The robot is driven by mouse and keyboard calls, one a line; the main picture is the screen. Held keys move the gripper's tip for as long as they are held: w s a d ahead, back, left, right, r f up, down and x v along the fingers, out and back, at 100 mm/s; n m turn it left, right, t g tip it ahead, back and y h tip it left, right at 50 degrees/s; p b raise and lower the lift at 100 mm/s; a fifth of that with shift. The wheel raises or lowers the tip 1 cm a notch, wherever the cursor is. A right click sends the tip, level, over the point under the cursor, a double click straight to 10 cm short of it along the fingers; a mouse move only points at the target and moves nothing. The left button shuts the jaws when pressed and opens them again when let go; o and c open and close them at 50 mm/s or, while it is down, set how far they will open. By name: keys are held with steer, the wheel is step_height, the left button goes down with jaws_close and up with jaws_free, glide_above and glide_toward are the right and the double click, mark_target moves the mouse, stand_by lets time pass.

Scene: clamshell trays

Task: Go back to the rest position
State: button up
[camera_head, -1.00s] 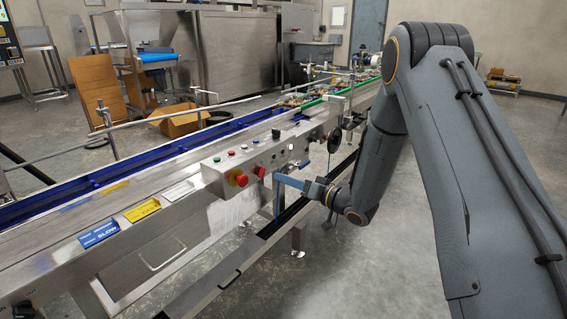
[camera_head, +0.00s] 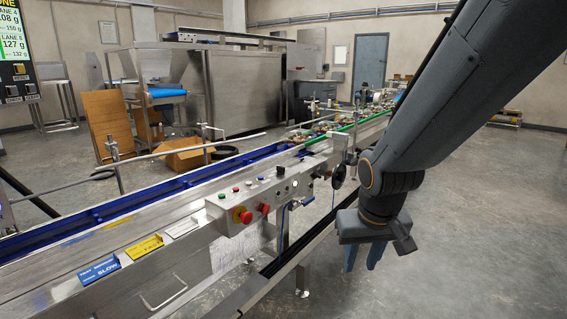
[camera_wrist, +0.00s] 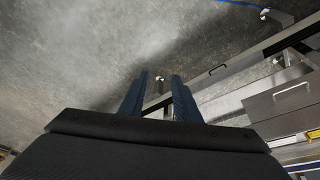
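My gripper (camera_head: 362,258) hangs below my wrist at the right of the head view, over the floor beside the conveyor. Its two blue fingers point down and stand apart with a gap between them. In the wrist view the fingers (camera_wrist: 160,98) show floor between them and hold nothing. My arm folds down from the upper right. The conveyor (camera_head: 150,215) runs from the lower left to the back, and the gripper is clear of its near side. The control box (camera_head: 245,205) with red buttons is on that side, left of the gripper.
A low rail (camera_head: 255,285) runs along the conveyor's near side. Several trays (camera_head: 340,125) sit far down the line. A cardboard box (camera_head: 188,158) lies on the floor beyond it. A display panel (camera_head: 18,55) stands at the upper left. The floor at the right is open.

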steer(key=s+a+r+g, duration=0.2)
steer(key=s+g, duration=0.2)
steer(key=s, duration=1)
steer(key=d+r+p, duration=0.4)
steer(key=r+p, duration=0.1)
steer(key=p, duration=0.7)
steer(key=shift+s+d+r+m, duration=0.15)
steer(key=shift+d+r+m, duration=0.15)
steer(key=shift+d+r, duration=0.1)
